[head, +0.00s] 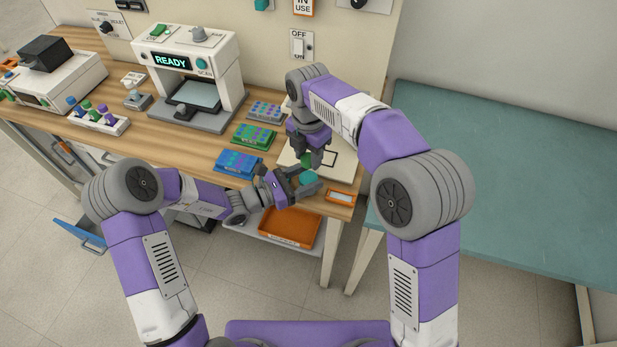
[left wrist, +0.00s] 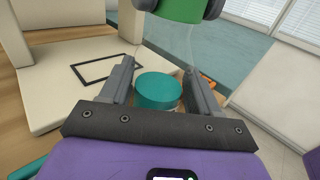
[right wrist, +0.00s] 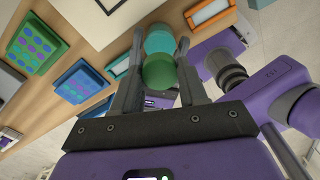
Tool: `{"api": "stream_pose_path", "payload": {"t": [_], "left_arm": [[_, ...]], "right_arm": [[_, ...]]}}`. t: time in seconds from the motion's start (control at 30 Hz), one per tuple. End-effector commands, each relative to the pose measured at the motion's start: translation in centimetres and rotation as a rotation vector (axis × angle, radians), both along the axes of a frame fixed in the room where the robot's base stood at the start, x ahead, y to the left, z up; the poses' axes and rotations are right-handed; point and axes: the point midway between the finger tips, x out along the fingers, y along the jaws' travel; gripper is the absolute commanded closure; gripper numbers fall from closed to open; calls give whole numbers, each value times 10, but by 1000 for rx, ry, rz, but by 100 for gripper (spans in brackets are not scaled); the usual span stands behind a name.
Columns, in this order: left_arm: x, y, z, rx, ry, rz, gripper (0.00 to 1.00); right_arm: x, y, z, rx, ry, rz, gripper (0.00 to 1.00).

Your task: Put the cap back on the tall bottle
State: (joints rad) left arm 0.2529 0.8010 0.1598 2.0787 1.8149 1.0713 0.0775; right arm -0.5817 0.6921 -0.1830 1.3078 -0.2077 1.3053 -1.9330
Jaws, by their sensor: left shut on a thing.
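A teal round piece (left wrist: 158,90) sits between the fingers of my left gripper (left wrist: 157,78), which is shut on it. It shows in the head view (head: 308,178) near the table's front edge. My right gripper (right wrist: 160,50) points down just behind it, with its fingers either side of a green round piece (right wrist: 160,72). The green piece also shows at the top of the left wrist view (left wrist: 182,9). In the right wrist view the teal piece (right wrist: 160,40) appears just beyond the green one. I cannot tell which is the bottle's cap, or whether the right fingers press the green piece.
A pale pad with a black outline (head: 342,168) lies under the grippers. Blue (head: 240,161) and green (head: 255,135) racks stand left. The READY machine (head: 188,75) and a tube rack (head: 98,121) stand farther left.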

Motion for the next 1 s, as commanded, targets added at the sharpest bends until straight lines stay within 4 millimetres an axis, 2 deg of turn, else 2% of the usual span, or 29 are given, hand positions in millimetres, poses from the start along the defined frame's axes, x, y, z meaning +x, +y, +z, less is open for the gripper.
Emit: {"api": "stream_pose_path", "payload": {"t": [0.03, 0.23, 0.33, 0.43, 1.0], "left_arm": [[0, 0, 0, 0, 0, 0, 100], [0, 0, 0, 0, 0, 0, 100], [0, 0, 0, 0, 0, 0, 100], [0, 0, 0, 0, 0, 0, 100], [0, 0, 0, 0, 0, 0, 100]], "right_arm": [[0, 0, 0, 0, 0, 0, 66], [0, 0, 0, 0, 0, 0, 96], [0, 0, 0, 0, 0, -14, 96], [0, 0, 0, 0, 0, -98, 96], [0, 0, 0, 0, -2, -1172, 96]]}}
